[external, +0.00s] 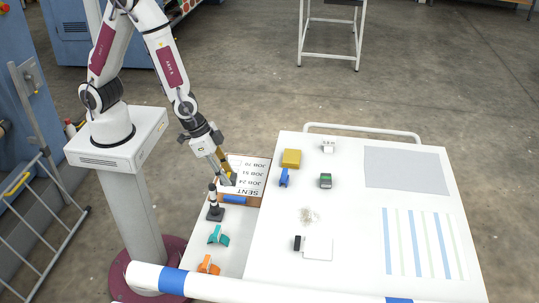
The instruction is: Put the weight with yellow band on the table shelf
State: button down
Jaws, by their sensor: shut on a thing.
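My gripper (229,180) points down over the left edge of the table, in front of the sign board. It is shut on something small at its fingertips. A little yellow shows there, which may be the band of the weight, but the thing is too small and covered to make out. The white table (350,215) fills the right half. A narrow white shelf (235,262) runs along its left side and bears a black and white upright piece (213,200), a teal clamp (218,236) and an orange clamp (208,265).
The sign board (258,175) and a blue bar (235,199) lie close to my gripper. On the table are a yellow block (291,158), a blue piece (284,178), a dark green piece (326,181) and a grey mat (405,168). The table's middle right is clear.

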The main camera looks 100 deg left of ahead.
jog(key=shift+w+d+f+n+y, duration=0.5)
jog(key=shift+w+d+f+n, duration=0.7)
jog(key=shift+d+f, duration=0.75)
jog(key=n+g+y, duration=0.2)
jog(key=n, duration=0.4)
send_over(242, 225)
jog(key=s+d, duration=0.1)
jog(key=shift+f, duration=2.2)
jog(key=shift+d+t, duration=0.15)
jog(key=shift+t, duration=0.15)
jog(key=shift+f, duration=2.95)
jog(key=shift+f, duration=2.1)
